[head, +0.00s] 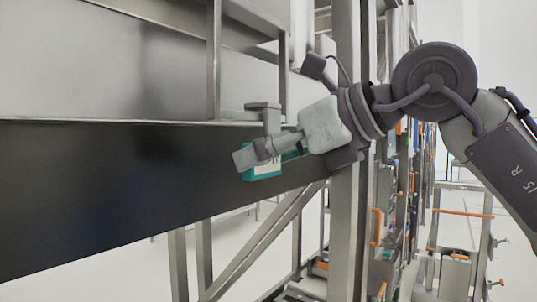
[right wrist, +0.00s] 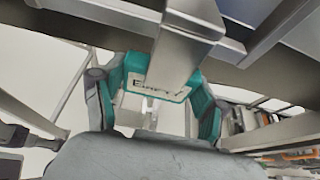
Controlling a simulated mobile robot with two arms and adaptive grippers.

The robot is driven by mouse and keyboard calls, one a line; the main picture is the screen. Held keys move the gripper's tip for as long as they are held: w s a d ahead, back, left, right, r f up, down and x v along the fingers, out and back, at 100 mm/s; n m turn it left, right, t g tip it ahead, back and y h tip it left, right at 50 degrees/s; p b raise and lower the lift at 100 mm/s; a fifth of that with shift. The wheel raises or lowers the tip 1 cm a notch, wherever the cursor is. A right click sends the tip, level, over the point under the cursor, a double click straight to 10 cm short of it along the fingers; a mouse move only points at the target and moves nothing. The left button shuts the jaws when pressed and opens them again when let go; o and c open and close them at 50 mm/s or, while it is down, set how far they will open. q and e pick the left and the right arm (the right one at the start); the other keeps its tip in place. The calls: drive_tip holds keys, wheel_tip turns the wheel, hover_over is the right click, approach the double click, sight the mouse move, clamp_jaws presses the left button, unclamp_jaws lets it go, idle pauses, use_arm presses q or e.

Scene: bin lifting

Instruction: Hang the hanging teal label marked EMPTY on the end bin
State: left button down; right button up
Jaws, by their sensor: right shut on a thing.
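The teal label (head: 262,174) is at my right gripper (head: 256,153), in front of a long dark panel (head: 110,185). In the right wrist view the label (right wrist: 150,90) shows the word EMPTY, partly covered, between the two fingers. My right gripper is shut on it. A grey hook (head: 263,106) rises above the label at the panel's top edge; it also shows in the right wrist view (right wrist: 180,50). I cannot tell whether the hook rests on that edge. I cannot tell whether the dark panel is the end bin's wall. My left gripper is out of view.
A grey metal upright (head: 346,230) stands close beside my right wrist, with grey posts (head: 214,60) behind the panel. Racks with orange parts (head: 462,212) stand at the right. Pale floor shows below the panel.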

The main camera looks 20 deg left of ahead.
drive_tip(key=o, duration=1.1)
